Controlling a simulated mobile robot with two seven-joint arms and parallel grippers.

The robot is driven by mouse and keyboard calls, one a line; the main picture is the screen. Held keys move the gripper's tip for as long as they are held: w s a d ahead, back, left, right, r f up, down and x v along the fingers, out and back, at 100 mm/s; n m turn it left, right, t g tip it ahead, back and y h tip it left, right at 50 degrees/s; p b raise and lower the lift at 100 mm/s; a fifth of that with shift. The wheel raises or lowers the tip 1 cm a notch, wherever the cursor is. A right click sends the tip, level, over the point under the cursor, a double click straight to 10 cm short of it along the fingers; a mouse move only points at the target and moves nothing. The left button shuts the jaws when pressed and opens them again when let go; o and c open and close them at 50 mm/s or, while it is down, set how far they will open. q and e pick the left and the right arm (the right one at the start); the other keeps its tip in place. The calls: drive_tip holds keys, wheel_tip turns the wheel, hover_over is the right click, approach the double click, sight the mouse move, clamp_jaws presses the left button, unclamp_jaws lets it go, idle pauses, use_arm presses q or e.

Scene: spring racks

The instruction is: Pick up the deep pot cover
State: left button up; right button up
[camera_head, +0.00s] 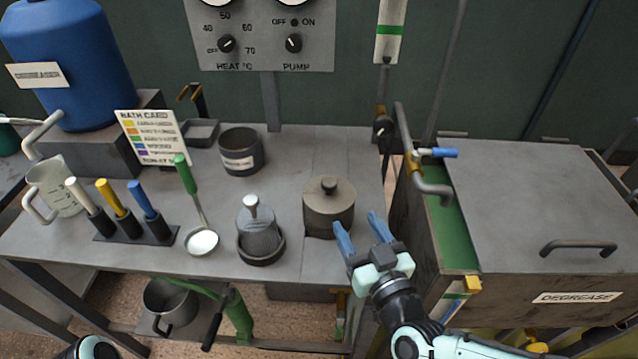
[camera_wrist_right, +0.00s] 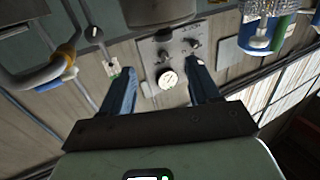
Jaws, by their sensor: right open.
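The likely deep pot cover (camera_head: 329,188) is a brownish-grey lid with a round dark knob. It sits on a squat pot (camera_head: 328,218) of similar colour near the front right of the grey bench. My right gripper (camera_head: 358,222) has its two blue fingers spread apart, in front and to the right of the pot in the head view. Nothing shows between the fingers, which also show spread in the right wrist view (camera_wrist_right: 160,68). I cannot clearly make out the cover in that wrist view. My left gripper is not in view.
A grey knobbed cylinder (camera_head: 257,228) stands in a dark dish left of the pot. A ladle (camera_head: 201,240), an open dark pot (camera_head: 241,155) and a handle rack (camera_head: 135,232) stand further left. The degrease tank (camera_head: 540,200) and a bent pipe (camera_head: 412,165) bound the right side.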

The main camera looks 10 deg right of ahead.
sight(332, 187)
drive_tip(key=w+p, duration=0.1)
drive_tip(key=w, duration=0.1)
drive_tip(key=w+p, duration=0.1)
drive_tip(key=w, duration=0.1)
drive_tip(key=w+a+p, duration=0.1)
drive_tip(key=w+p, duration=0.1)
drive_tip(key=w, duration=0.1)
drive_tip(key=shift+w, duration=0.1)
drive_tip(key=shift+w+a+p, duration=0.1)
drive_tip(key=shift+w+a, duration=0.1)
drive_tip(key=shift+w, duration=0.8)
drive_tip(key=shift+w+a+p, duration=0.15)
drive_tip(key=shift+w+a, duration=0.05)
drive_tip(key=shift+w, duration=0.75)
drive_tip(key=shift+w+a+p, duration=0.1)
drive_tip(key=shift+w+a, duration=0.1)
drive_tip(key=shift+w, duration=0.8)
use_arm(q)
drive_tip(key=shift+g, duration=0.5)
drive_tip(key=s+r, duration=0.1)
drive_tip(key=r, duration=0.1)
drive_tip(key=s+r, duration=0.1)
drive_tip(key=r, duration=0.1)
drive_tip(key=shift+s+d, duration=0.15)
use_arm(e)
clamp_jaws()
